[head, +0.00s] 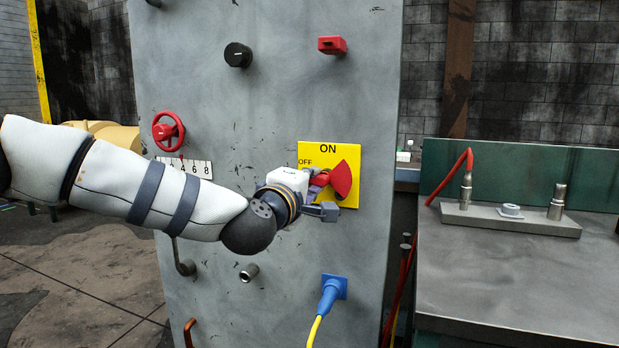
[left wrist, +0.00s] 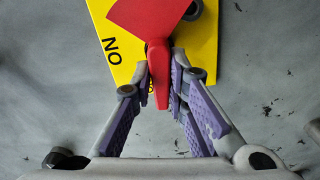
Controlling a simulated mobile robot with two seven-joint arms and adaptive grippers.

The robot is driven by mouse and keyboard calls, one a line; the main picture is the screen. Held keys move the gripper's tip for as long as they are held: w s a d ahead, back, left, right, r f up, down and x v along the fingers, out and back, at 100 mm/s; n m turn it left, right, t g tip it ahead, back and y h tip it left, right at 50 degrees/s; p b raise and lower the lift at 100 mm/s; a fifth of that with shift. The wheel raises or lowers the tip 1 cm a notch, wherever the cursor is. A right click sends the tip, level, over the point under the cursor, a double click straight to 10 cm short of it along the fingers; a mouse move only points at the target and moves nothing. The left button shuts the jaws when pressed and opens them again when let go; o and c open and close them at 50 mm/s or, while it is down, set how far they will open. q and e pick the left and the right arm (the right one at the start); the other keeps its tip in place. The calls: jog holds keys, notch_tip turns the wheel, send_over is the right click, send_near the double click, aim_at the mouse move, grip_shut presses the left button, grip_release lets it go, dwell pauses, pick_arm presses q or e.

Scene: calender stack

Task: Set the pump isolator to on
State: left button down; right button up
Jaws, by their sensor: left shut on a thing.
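The pump isolator is a yellow plate (head: 349,201) on the grey panel, with ON printed at its top and OFF at its left. A red fan-shaped handle (head: 342,179) sits on it, its narrow lever pointing left toward OFF. My left gripper (head: 321,190) reaches the plate from the left and is shut on this lever. In the left wrist view the lever of the red handle (left wrist: 158,62) lies between the purple-padded fingers of my left gripper (left wrist: 162,84), and the lever tip covers most of OFF. My right gripper is not in view.
The panel (head: 260,120) also carries a black knob (head: 238,55), a red block (head: 332,45), a red handwheel (head: 168,130) and a blue plug (head: 332,292) with a yellow cable below the plate. A grey bench (head: 510,275) stands at right.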

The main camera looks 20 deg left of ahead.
pick_arm(q)
jog(key=m+p, duration=0.1)
jog(key=m, duration=0.1)
jog(key=r+m+p, duration=0.1)
jog(key=m+p, duration=0.1)
jog(key=r+m+p, duration=0.1)
jog(key=m, duration=0.1)
jog(key=shift+d, duration=0.25)
jog(key=m+p, duration=0.1)
jog(key=m, duration=0.1)
jog(key=m+p, duration=0.1)
jog(key=shift+d+m, duration=0.2)
jog(key=shift+m, duration=0.2)
jog(key=m, duration=0.2)
jog(key=m+p, duration=0.1)
jog(key=m, duration=0.1)
jog(key=shift+d, duration=0.3)
jog(key=shift+d+f+m+p, duration=0.15)
jog(key=shift+m+p, duration=0.2)
jog(key=shift+m, duration=0.65)
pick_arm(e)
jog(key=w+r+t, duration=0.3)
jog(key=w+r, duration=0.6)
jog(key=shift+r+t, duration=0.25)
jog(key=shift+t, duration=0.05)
pick_arm(q)
jog(key=shift+f+m, duration=0.2)
jog(key=shift+m, duration=0.1)
